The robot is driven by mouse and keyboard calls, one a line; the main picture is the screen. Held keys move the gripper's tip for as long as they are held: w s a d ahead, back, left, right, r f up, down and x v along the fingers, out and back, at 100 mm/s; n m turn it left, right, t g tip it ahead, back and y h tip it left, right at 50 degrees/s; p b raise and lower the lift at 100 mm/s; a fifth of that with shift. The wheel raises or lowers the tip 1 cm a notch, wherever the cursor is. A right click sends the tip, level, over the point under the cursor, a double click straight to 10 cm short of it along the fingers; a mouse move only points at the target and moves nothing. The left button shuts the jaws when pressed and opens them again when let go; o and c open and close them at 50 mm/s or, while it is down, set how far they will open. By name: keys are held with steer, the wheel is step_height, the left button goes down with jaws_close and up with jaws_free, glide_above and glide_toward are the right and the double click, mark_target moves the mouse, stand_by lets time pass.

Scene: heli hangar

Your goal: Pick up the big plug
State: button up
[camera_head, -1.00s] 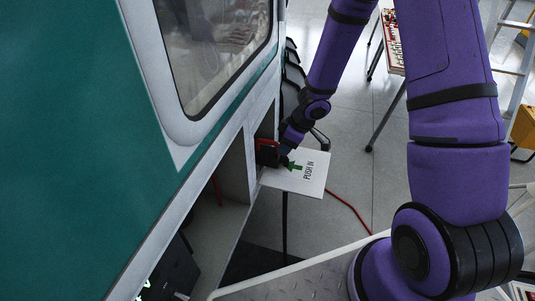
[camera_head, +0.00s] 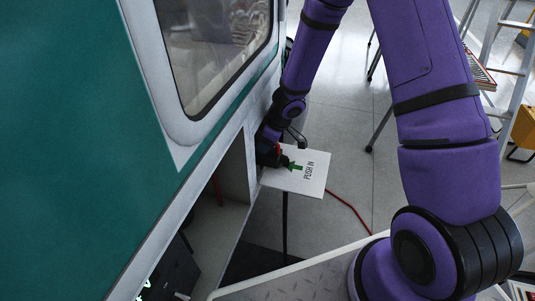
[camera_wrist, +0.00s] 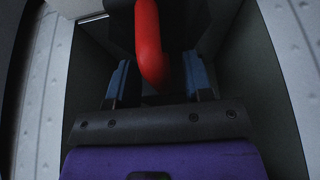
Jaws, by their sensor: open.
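The big plug has a red curved handle (camera_wrist: 150,45) in the wrist view, with a dark body behind it inside a grey recess. The handle hangs between the two blue fingers of my open gripper (camera_wrist: 158,82). I cannot tell whether either finger touches it.
A white flap (camera_head: 308,180) marked "PUSH IN" with a green arrow sticks out just below the recess. The green and white vehicle wall (camera_head: 75,120) fills the left. A red cable (camera_head: 347,207) lies on the floor. A ladder (camera_head: 490,60) stands at the upper right.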

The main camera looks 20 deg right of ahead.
steer(key=shift+c, duration=0.3)
jaws_close()
steer(key=shift+r, duration=0.2)
